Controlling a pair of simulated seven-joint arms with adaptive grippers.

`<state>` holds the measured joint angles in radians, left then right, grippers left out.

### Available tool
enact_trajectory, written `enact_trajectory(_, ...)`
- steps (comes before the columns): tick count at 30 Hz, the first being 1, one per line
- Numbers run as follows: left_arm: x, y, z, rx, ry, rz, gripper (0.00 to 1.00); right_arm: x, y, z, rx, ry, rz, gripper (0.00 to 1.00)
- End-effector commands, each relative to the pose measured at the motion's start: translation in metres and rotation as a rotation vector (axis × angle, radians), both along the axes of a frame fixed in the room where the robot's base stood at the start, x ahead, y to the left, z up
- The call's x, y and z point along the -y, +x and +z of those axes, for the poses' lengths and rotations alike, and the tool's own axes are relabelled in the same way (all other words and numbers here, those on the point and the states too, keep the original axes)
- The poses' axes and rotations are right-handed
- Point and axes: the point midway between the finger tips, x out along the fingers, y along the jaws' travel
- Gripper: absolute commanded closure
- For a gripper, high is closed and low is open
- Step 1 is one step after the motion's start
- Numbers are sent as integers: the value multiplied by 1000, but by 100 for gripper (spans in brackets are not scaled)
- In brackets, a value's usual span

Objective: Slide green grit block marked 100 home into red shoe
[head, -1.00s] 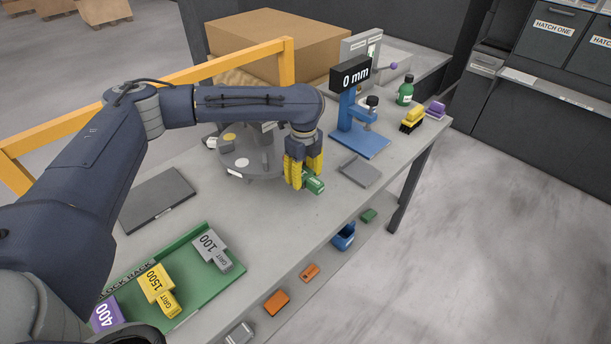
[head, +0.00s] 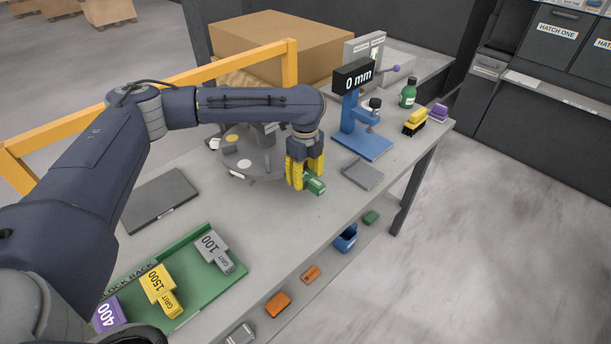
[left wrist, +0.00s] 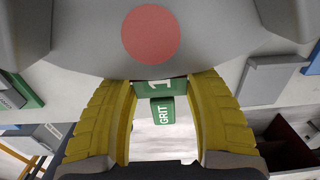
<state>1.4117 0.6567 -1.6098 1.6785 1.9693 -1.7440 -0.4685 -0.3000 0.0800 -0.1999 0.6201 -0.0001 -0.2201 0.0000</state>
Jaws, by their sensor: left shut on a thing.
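A red round mark (left wrist: 150,33) shows on a grey surface just beyond the block in that view. I cannot make out a red shoe in the head view; the arm and gripper cover part of the turntable. My right gripper is not in view.
A green rack (head: 205,297) holds a grey 100 block (head: 213,246), a yellow 1500 block (head: 158,284) and a purple 400 block (head: 108,315). A blue gauge stand (head: 360,140) reading 0 mm and a grey plate (head: 362,174) stand right of the gripper. The bench's front edge is near.

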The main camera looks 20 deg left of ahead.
Motion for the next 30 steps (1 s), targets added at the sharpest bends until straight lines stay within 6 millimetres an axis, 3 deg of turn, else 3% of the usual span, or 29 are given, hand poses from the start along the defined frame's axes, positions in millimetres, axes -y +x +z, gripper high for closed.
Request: enact_trajectory(30,30,-14,4,3,1,-1,90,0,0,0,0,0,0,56)
